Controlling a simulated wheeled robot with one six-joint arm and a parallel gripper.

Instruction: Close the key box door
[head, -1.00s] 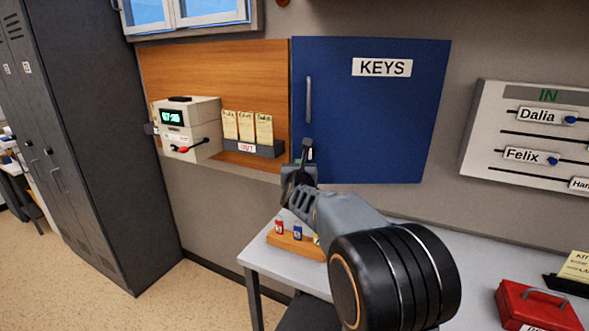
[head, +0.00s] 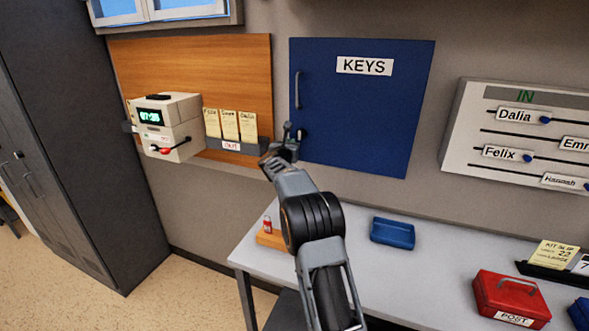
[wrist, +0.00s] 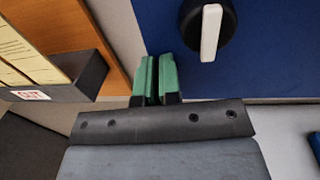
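The key box door (head: 365,115) is a blue panel on the wall with a KEYS label and a grey bar handle (head: 297,90) near its left edge. It covers the box front and no interior shows. I cannot tell whether a thin gap is left. A black knob (head: 302,133) sits low on its left side. In the wrist view the knob (wrist: 190,20) has a white bar pointing nearly straight up and down. My gripper (head: 287,138) is at the door's lower left edge, left of the knob and apart from it. Its green fingers (wrist: 157,75) are together with nothing visible between them.
A wooden board (head: 215,60) with a clock unit (head: 165,125) and a card rack (head: 235,143) is left of the door. Below is a grey table (head: 345,265) with a blue tray (head: 392,233) and a red POST box (head: 512,297). A name board (head: 520,135) hangs at right.

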